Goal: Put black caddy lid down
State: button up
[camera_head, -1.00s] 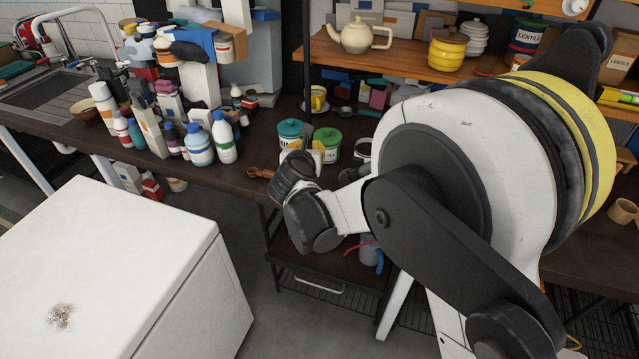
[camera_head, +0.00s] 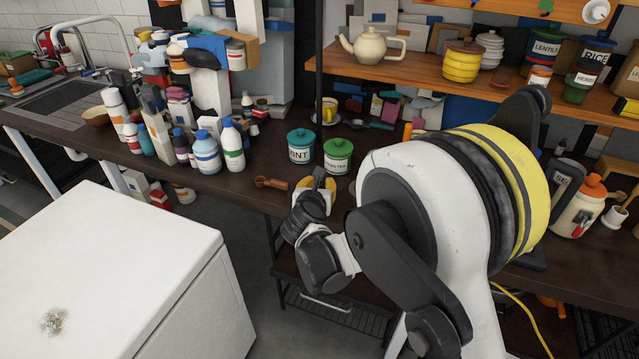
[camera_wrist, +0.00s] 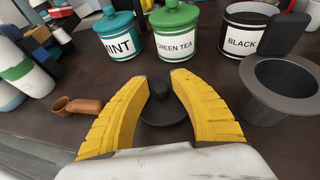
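The black lid (camera_wrist: 163,112) is a dark disc with a round knob, upright between the yellow fingers of my gripper (camera_wrist: 161,82) in the wrist view. The fingertips sit close on both sides of the knob. The lid is low over the dark counter; whether it touches is unclear. The caddy marked BLACK (camera_wrist: 241,38) stands behind to the right, its top dark with no knob visible. In the head view my gripper (camera_head: 315,190) is at the counter's front edge, in front of the green caddy; the black caddy is hidden by my arm.
The MINT caddy (camera_wrist: 118,38) and GREEN TEA caddy (camera_wrist: 176,36) stand behind the lid. A dark open vessel (camera_wrist: 284,88) is close on the right. A brown wooden scoop (camera_wrist: 78,106) lies on the left. Bare counter (camera_wrist: 50,140) shows around the lid.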

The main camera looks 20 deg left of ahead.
jog(key=shift+r, duration=0.15)
jog(key=shift+s+r, duration=0.2)
jog(key=shift+s, duration=0.05)
jog(key=p+v, duration=0.4)
jog(key=v, duration=0.7)
jog(key=shift+s+d, duration=0.1)
jog(key=shift+s, duration=0.15)
jog(key=shift+r, duration=0.1)
